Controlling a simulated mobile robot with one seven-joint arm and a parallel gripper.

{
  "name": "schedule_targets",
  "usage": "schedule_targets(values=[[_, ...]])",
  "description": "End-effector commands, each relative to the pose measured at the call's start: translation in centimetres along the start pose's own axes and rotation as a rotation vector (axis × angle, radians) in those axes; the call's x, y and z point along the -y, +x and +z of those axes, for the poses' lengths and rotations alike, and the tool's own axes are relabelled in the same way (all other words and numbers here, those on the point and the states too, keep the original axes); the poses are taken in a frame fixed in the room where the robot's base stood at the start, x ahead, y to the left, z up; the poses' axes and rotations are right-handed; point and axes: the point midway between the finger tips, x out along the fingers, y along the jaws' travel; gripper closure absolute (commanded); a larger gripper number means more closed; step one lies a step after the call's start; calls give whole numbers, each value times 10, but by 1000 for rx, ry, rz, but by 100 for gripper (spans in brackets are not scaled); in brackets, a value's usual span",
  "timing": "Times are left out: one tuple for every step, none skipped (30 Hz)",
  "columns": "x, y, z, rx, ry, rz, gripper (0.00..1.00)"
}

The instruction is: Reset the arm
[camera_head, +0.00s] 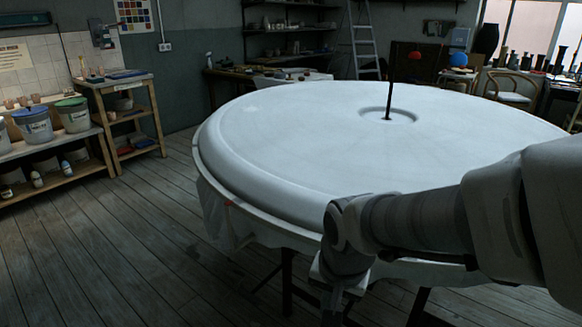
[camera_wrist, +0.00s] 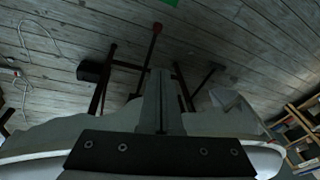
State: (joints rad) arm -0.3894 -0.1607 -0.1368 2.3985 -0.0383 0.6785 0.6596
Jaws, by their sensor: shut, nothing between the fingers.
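My arm reaches in from the right in the head view, in front of the near edge of a big round white table (camera_head: 300,150). My gripper (camera_head: 334,300) hangs at the bottom of that view, pointing down beside the table's near side; its fingertips are hard to make out there. In the wrist view my gripper (camera_wrist: 160,78) has its two fingers together with nothing between them. The pale table edge (camera_wrist: 30,150) spans the bottom of the wrist view, with dark table legs and the plank floor beyond.
Shelves with buckets (camera_head: 33,125) line the left wall. A wooden chair (camera_head: 508,88) stands behind the table. The plank floor (camera_head: 130,240) at left is clear.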

Motion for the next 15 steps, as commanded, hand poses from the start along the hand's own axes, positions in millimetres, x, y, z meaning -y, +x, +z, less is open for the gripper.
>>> schedule_targets(values=[[-8, -16, -2, -27, -25, -19, 100], [-13, -24, -2, -39, -45, -26, 100], [-19, -34, -3, -58, -72, -35, 100], [-24, -42, -2, -71, -93, -39, 100], [-28, -49, -2, -86, -113, -43, 100], [-35, -58, 0, -105, -141, -47, 100], [-39, -65, 1, -120, -162, -49, 100], [-44, -71, 2, -136, -182, -49, 100], [-50, -80, 4, -156, -209, -48, 100], [-54, -85, 6, -171, -229, -47, 100], [-58, -90, 8, -184, -248, -44, 100], [-63, -97, 10, -202, -272, -39, 100], [-66, -101, 12, -216, -291, -35, 100], [-70, -106, 14, -229, -307, -30, 100], [-74, -111, 17, -246, -329, -23, 100]])
